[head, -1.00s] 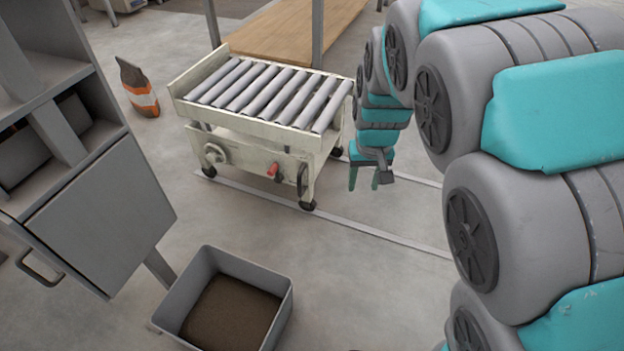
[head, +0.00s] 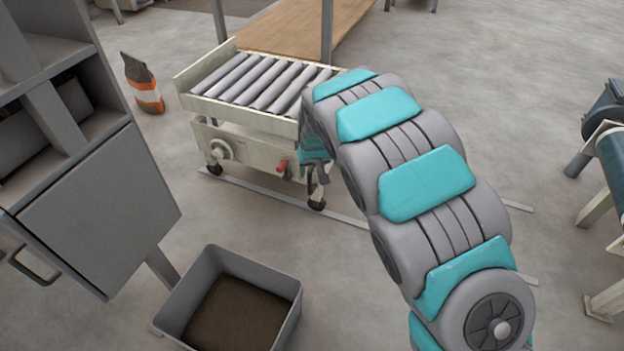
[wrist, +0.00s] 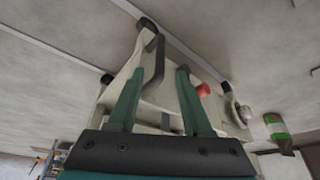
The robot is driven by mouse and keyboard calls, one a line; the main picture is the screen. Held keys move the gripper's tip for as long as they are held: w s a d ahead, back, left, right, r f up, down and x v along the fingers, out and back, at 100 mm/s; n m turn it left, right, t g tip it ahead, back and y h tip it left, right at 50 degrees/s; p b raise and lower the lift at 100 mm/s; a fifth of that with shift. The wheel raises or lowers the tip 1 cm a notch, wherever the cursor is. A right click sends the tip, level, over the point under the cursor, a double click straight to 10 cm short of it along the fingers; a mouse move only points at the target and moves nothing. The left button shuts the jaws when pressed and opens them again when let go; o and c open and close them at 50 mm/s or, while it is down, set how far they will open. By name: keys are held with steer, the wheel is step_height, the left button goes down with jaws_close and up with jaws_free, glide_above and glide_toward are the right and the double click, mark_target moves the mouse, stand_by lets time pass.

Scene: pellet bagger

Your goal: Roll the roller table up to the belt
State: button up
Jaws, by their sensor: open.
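The cream roller table (head: 240,120) stands on casters at upper middle in the head view, with grey rollers on top and a red knob (head: 281,167) on its front. Its dark handle (wrist: 154,62) shows in the wrist view, as does the red knob (wrist: 203,90). My gripper (wrist: 162,70) is open; the handle appears between its fingers, nearer the left one. I cannot tell whether it touches. In the head view my gripper (head: 314,158) is mostly hidden by my arm at the table's front right corner. The dark green belt (head: 612,155) is at the right edge, apart from the table.
Pale floor strips (head: 275,193) run beneath the table toward the right. A grey bin of brown pellets (head: 285,286) and a grey cabinet (head: 105,205) stand at left front. An orange and brown bag (head: 143,82) stands behind. The floor between table and belt is clear.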

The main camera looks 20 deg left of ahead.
mark_target(310, 177)
steer(key=x, duration=0.7)
steer(key=shift+s+r, duration=0.1)
jaws_close()
stand_by(1.3)
